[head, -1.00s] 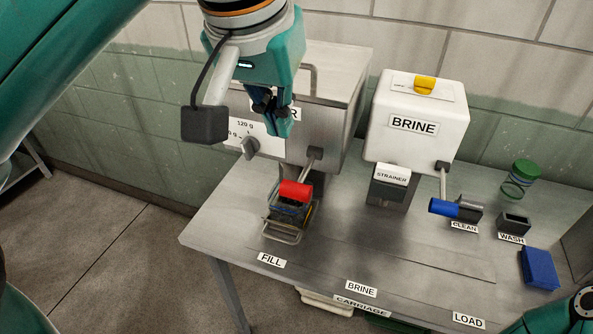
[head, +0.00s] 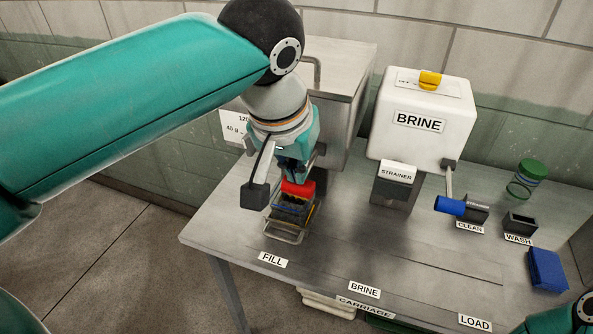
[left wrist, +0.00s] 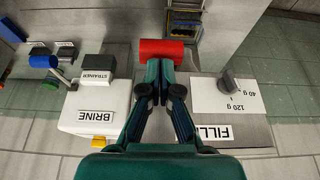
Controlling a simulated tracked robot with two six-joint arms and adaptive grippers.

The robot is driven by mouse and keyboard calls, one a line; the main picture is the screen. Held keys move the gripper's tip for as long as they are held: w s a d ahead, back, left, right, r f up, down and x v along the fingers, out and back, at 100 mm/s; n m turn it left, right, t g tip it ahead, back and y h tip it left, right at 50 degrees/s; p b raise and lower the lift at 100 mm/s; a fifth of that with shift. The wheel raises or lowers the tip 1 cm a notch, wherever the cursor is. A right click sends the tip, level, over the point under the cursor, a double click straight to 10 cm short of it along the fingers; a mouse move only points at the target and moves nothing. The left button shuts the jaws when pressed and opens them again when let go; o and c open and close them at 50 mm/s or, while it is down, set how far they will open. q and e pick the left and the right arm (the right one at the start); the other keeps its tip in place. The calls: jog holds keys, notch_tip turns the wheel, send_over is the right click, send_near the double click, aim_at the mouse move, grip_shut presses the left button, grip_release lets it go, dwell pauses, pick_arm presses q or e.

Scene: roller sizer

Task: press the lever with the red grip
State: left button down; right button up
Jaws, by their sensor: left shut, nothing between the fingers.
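The lever's red grip (head: 298,188) sticks out from the front of the steel filler, above the FILL label. It also shows in the left wrist view (left wrist: 161,50). My left gripper (head: 295,178) is shut and empty, pointing down at the red grip. In the left wrist view its fingertips (left wrist: 160,66) are right at the grip's edge; I cannot tell whether they touch it. The lever's rod is mostly hidden by the gripper. A wire-framed carriage (head: 288,222) with dark contents stands below the grip. My right gripper is not in view.
The white brine box (head: 420,125) with a blue-grip lever (head: 450,206) stands to the right. The strainer (head: 396,190) is below it. A green-lidded jar (head: 532,172), wash cup (head: 520,224) and blue sponge (head: 547,270) lie farther right. The table's middle front is clear.

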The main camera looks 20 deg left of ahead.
pick_arm(q)
jog(key=shift+w+f, duration=0.1)
jog(key=shift+f, duration=0.3)
